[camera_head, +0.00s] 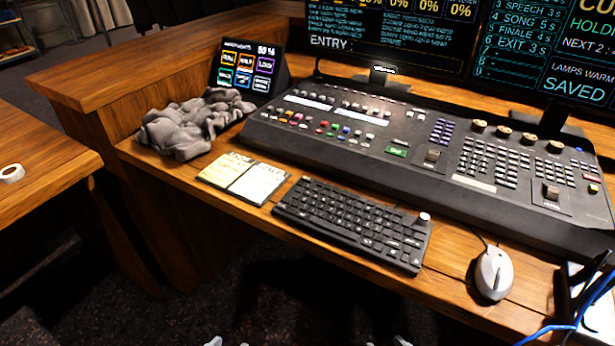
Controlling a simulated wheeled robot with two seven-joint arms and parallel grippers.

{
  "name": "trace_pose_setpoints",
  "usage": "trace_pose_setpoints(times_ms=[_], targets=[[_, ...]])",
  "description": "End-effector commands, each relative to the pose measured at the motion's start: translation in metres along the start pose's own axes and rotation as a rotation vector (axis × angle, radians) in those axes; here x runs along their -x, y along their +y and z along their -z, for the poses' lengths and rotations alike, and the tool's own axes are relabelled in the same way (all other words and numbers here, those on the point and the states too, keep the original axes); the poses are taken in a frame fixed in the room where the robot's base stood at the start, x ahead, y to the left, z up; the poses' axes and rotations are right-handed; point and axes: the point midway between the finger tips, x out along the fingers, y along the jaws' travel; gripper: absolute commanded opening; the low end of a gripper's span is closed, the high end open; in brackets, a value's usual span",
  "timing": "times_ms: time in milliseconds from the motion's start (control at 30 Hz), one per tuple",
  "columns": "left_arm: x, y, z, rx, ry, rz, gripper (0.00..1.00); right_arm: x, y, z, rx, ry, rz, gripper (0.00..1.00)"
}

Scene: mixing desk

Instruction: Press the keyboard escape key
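The black keyboard (350,222) lies on the wooden desk in front of the mixing console, slanting down to the right. A pale round knob (424,217) sits at its upper right corner. The escape key (306,181) is at the keyboard's upper left corner; its label is too small to read. Nothing covers the keyboard. Only small pale tips of my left gripper (229,343) and my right gripper (386,343) show at the bottom edge, well short of the keyboard and apart from it. Most of both grippers is out of the picture.
An open notebook (243,178) lies just left of the keyboard, with a crumpled grey cloth (185,127) beyond it. A grey mouse (493,273) is on the right. The large console (420,150) stands behind. Blue cables (588,305) hang at the lower right.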

Motion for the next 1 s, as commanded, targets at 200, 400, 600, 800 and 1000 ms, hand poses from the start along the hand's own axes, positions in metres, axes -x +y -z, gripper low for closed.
trace_pose_setpoints(times_ms=[200,400,600,800,1000], targets=[[-0.0001,-0.0001,0.0002,0.000,0.000,0.000,0.00,0.0000,-0.0001,0.0004,0.000,0.001,0.000,0.39],[-0.0004,-0.0003,0.0008,0.000,0.002,0.001,0.00,0.0000,0.0000,0.0005,0.000,0.001,0.000,0.39],[-0.0006,-0.0005,0.0015,-0.001,0.004,0.001,0.00,0.0000,0.0000,0.0007,0.000,0.001,0.000,0.39],[-0.0007,-0.0006,0.0017,0.000,0.004,0.001,0.00,0.0000,0.0001,0.0008,0.000,0.002,0.000,0.39],[-0.0007,-0.0006,0.0018,-0.001,0.005,0.001,0.00,-0.0001,0.0001,0.0008,0.000,0.002,0.000,0.39]])
